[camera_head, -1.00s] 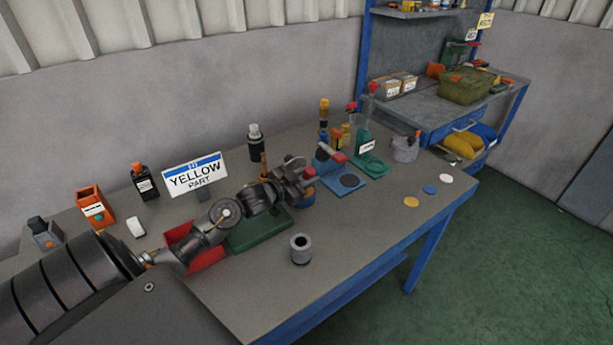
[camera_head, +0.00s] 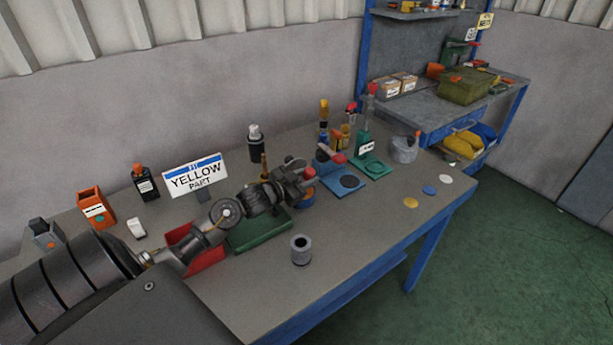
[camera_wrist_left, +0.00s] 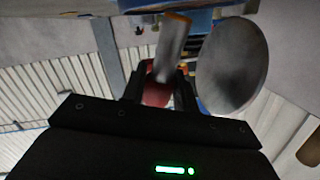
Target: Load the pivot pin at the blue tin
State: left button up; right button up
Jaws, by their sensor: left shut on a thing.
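My left gripper (camera_head: 300,176) reaches over the middle of the table. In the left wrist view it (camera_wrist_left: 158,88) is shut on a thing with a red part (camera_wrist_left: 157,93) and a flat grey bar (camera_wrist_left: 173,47). I cannot tell whether this is the pivot pin. A large grey disc (camera_wrist_left: 232,65) fills the right of that view. A blue tin-like thing with an orange band (camera_head: 308,197) stands close beside and below the gripper, partly hidden by it. Whether the two touch is unclear. My right gripper is out of view.
A blue fixture (camera_head: 345,183) and a green fixture (camera_head: 376,166) stand right of the gripper. A green block (camera_head: 262,232) and red tray (camera_head: 205,260) lie under my arm. A grey cylinder (camera_head: 301,250) stands in front. The front right is mostly clear.

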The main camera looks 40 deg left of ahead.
pick_arm(q)
jog(key=shift+r+p, duration=2.95)
jog(key=shift+r, duration=0.35)
jog(key=shift+f, duration=0.1)
jog(key=shift+f, duration=0.1)
jog(key=s+d+r+m+g+h+b, duration=0.1)
jog(key=s+d+m+h+b, duration=0.1)
jog(key=s+d, duration=0.5)
jog(key=s+d+r+m+h+b, duration=0.1)
jog(key=s+d+r+m+h, duration=0.1)
jog(key=s+d, duration=0.6)
jog(key=shift+d+g+h+b, duration=0.4)
jog(key=shift+d+h, duration=0.5)
jog(key=shift+d, duration=2.45)
